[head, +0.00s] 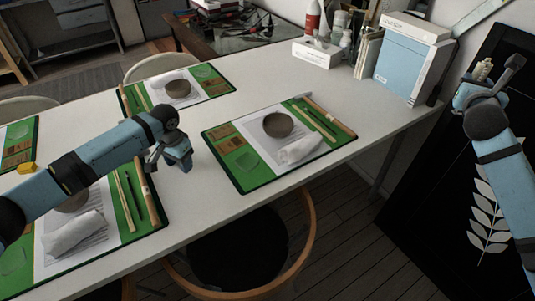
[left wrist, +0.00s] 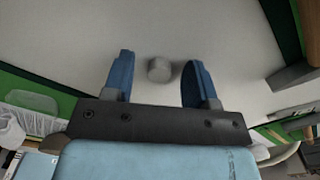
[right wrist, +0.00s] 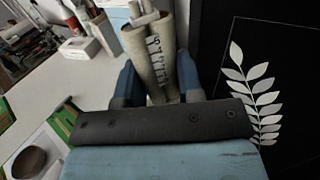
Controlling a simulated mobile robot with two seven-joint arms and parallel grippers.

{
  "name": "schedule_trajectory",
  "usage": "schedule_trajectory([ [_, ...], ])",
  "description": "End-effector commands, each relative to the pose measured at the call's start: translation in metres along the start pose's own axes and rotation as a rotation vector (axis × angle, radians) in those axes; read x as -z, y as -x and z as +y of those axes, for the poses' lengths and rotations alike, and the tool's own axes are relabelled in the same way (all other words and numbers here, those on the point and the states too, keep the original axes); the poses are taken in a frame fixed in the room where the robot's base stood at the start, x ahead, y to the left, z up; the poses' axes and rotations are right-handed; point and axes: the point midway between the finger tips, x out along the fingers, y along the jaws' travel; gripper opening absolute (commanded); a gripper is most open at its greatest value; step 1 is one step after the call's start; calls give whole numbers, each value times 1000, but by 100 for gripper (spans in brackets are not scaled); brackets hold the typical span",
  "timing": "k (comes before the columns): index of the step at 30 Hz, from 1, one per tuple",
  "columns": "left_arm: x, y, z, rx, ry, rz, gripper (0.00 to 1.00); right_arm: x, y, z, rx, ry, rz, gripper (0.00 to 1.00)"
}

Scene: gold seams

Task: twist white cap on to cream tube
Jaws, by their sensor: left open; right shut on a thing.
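The cream tube (right wrist: 148,62) has dark lettering and is gripped between the fingers of my right gripper (right wrist: 154,78). In the head view the tube (head: 483,69) shows small above my right gripper (head: 473,91), off the table's right side. The white cap (left wrist: 158,69) stands on the table and shows between the spread fingers of my left gripper (left wrist: 159,60), apart from both. In the head view my left gripper (head: 169,161) hangs low over the table between two place mats; I cannot make out the cap there.
Green place mats (head: 243,178) with bowls, rolled napkins and chopsticks lie on the white table (head: 240,221). A tissue box (head: 317,52), bottles and a blue-white box (head: 404,68) stand at the back right. A chair (head: 305,258) is at the front edge. A dark panel with a leaf print is at the right.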

Motion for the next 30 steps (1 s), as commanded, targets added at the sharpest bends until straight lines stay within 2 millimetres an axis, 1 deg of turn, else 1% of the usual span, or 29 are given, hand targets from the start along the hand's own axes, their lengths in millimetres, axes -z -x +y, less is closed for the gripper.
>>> schedule_trajectory([
  [8, 0, 1, 0, 0, 0, 0, 52, -1, 0, 0, 0, 0, 0, 0],
  [11, 0, 1, 0, 0, 0, 0, 32, -1, 0, 0, 0, 0, 0, 0],
  [12, 0, 1, 0, 0, 0, 0, 22, -1, 0, 0, 0, 0, 0, 0],
  [14, 0, 1, 0, 0, 0, 0, 9, -1, 0, 0, 0, 0, 0, 0],
  [15, 0, 1, 0, 0, 0, 0, 0, -1, 0, 0, 0, 0, 0, 0],
  [26, 0, 2, 0, 0, 0, 0, 0, -1, 0, 0, 0, 0, -1, 0],
  [29, 0, 8, 0, 1, 0, 1, 0, -3, 0, 0, 0, 0, -1, 0],
  [30, 0, 13, -1, 1, 0, 1, 0, -4, 0, 0, 0, 0, -1, 0],
])
